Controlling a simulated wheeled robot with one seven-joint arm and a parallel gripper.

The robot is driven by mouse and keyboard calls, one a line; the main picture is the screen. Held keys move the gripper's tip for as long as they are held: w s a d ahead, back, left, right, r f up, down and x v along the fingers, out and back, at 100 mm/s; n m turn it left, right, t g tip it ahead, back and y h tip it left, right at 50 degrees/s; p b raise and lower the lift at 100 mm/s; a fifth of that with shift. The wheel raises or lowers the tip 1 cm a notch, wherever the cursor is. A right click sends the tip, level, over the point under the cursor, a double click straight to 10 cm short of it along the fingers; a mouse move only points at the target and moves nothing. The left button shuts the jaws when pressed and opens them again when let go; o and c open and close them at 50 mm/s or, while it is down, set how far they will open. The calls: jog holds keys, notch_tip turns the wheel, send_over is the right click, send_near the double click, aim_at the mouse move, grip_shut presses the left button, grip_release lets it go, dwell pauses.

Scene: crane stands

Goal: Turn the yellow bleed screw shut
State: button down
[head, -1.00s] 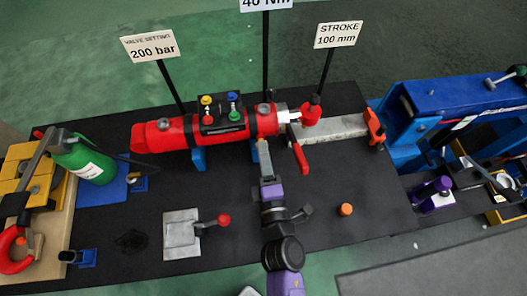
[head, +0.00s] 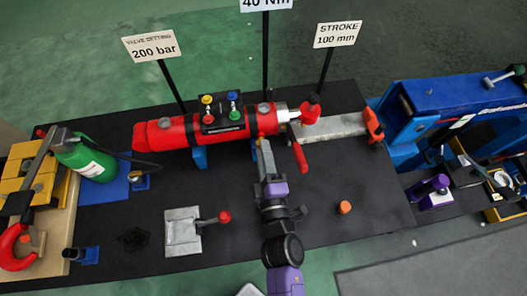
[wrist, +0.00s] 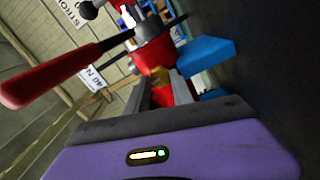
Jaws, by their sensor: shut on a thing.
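My gripper (head: 262,144) reaches from the front to the near side of the red cylinder (head: 172,131), close to its right end. In the wrist view the two fingers (wrist: 160,88) are closed around a small yellow-orange piece (wrist: 157,71), seemingly the yellow bleed screw, in front of the red cylinder body. The fingers hide most of it, so its turn and depth cannot be told. In the head view the screw is hidden behind the fingertips.
Yellow, blue, green and red knobs top the cylinder's block (head: 222,122). A red-handled lever (head: 300,158) hangs just right of my gripper. A grey plate with a red-knobbed lever (head: 183,232) and an orange cap (head: 344,208) are on the black table. The front centre is mostly clear.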

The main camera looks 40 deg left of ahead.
jog(key=c, duration=1.1)
grip_release()
jog(key=v, duration=0.8)
